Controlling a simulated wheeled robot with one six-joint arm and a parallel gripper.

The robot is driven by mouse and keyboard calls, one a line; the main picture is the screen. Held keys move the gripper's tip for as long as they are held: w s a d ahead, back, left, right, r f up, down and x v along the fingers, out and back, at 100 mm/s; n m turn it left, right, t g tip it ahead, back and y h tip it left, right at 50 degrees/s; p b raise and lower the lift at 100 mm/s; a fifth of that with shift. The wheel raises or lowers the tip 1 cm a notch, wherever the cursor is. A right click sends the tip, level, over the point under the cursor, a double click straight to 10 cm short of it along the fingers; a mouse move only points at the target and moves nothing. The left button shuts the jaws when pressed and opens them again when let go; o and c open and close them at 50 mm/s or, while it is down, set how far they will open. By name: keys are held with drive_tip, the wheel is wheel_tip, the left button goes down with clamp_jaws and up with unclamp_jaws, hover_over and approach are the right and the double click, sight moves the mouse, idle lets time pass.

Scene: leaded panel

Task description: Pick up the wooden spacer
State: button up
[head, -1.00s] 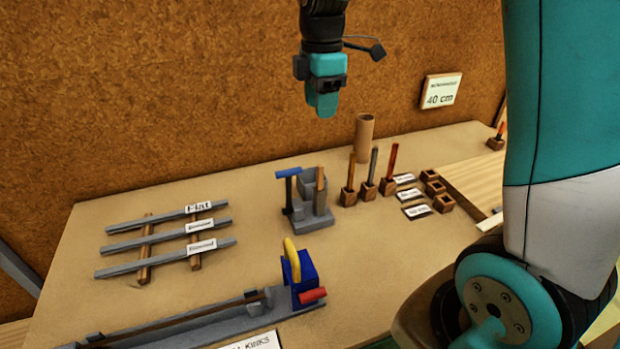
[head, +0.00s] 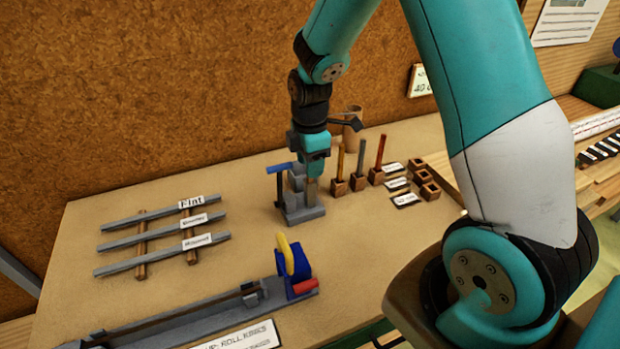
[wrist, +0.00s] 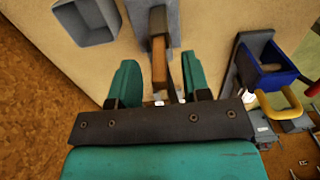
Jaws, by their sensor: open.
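The wooden spacer is a slim brown upright piece in a slot of the grey holder (head: 304,215), left of centre on the bench in the head view. In the wrist view the spacer (wrist: 160,72) shows between the two teal fingers of my gripper (wrist: 158,62), with a gap on each side. In the head view my gripper (head: 313,165) is low over the holder and hides most of the spacer. The jaws are open and hold nothing.
A blue-topped tool (head: 280,170) stands in the holder's left side. Wooden blocks with upright sticks (head: 358,182) and a cardboard tube (head: 353,128) stand to the right. A blue clamp with a yellow handle (head: 292,262) is in front. Grey bars (head: 160,220) lie left.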

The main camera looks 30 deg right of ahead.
wheel_tip(320, 180, down, 2)
drive_tip(key=shift+c, duration=0.2)
clamp_jaws()
